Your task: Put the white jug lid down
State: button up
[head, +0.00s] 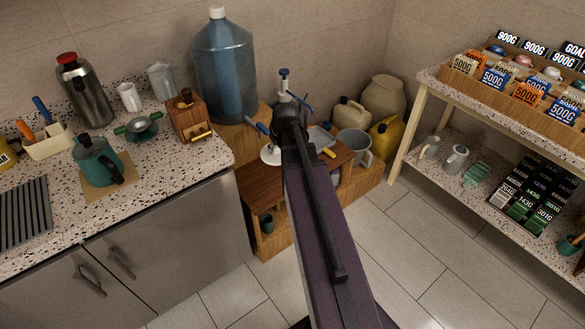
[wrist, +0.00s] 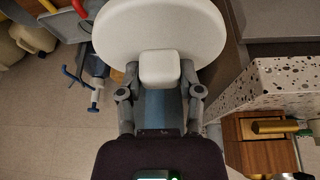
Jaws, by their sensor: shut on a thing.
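The white jug lid (wrist: 160,25) is a round white disc with a squarish white knob (wrist: 160,69), filling the top middle of the wrist view. My gripper (wrist: 160,72) is shut on the knob, with one grey finger on each side. In the head view the lid's white edge (head: 269,156) shows to the left of my arm, over the low wooden bench. My arm hides the rest of the lid and the gripper fingers there.
A speckled counter (head: 215,157) stands left with a grinder (head: 187,117), teal kettle (head: 97,160) and flask (head: 84,90). A big blue bottle (head: 224,70) stands behind. The wooden bench (head: 262,190) holds a grey jug (head: 354,146). Shelves (head: 425,150) stand right; floor between is clear.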

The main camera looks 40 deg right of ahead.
notch_tip(320, 180, down, 32)
jog(key=s+a+b, duration=0.1)
jog(key=b, duration=3)
jog(key=shift+a+r+n+y, duration=0.2)
jog(key=shift+a+n+y, duration=0.1)
jog(key=shift+a+n, duration=0.1)
jog(key=shift+w, duration=0.1)
jog(key=b, duration=0.1)
send_over(256, 193)
jog(key=s, duration=0.2)
jog(key=shift+d+f, duration=0.1)
jog(key=shift+f, duration=0.6)
jog(key=shift+f+b, duration=1.8)
jog(key=shift+b, duration=0.15)
jog(key=shift+f, duration=0.15)
jog(key=o, duration=1.1)
jog(key=shift+r, duration=0.25)
